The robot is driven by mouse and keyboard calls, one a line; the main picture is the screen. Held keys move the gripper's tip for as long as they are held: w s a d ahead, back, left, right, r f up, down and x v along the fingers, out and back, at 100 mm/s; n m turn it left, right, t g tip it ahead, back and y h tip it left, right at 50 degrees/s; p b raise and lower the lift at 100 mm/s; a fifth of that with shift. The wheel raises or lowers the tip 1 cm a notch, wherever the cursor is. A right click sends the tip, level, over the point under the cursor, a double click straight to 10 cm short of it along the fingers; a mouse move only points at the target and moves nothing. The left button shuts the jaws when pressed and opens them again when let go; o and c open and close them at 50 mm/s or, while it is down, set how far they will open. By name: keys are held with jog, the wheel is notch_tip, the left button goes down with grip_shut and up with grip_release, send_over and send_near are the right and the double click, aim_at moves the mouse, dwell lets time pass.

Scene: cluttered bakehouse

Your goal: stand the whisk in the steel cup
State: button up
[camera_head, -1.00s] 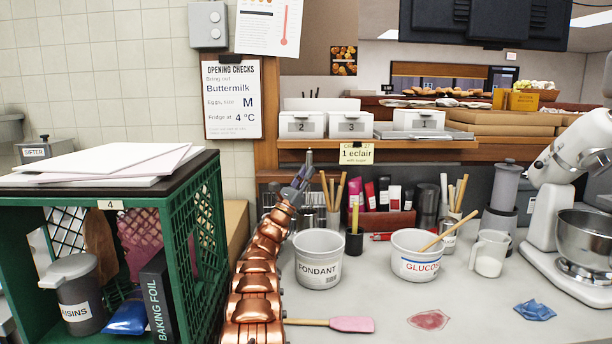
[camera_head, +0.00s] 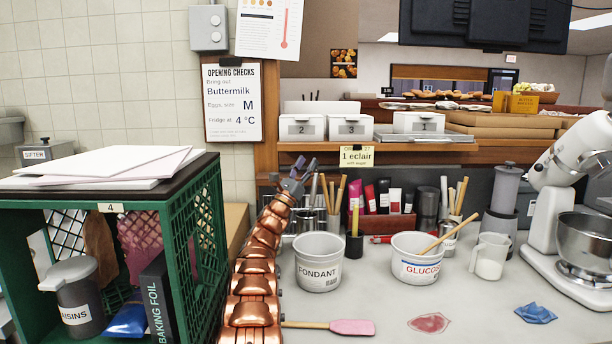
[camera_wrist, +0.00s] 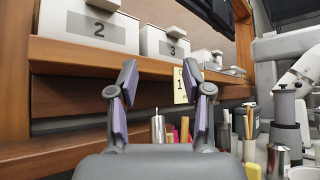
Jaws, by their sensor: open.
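My gripper (camera_head: 300,168) is raised at the back left of the counter, above and behind the FONDANT tub. In the wrist view its two fingers (camera_wrist: 158,75) stand apart with nothing between them. A steel cup (camera_head: 447,238) stands behind the GLUCOSE tub; a steel vessel also shows at the lower right of the wrist view (camera_wrist: 278,160). Steel containers (camera_head: 305,220) stand behind the FONDANT tub, partly hidden by my arm. I cannot make out the whisk in either view.
The FONDANT tub (camera_head: 318,262) and GLUCOSE tub (camera_head: 414,266) stand mid-counter. A wooden shelf (camera_head: 375,144) with numbered boxes is close ahead of my gripper. A green crate (camera_head: 195,235) is at left, a mixer (camera_head: 545,195) at right. A pink spatula (camera_head: 350,327) lies in front.

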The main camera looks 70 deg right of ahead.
notch_tip(320, 180, up, 6)
dwell(0.6)
jog(key=shift+r, duration=0.1)
dwell(0.9)
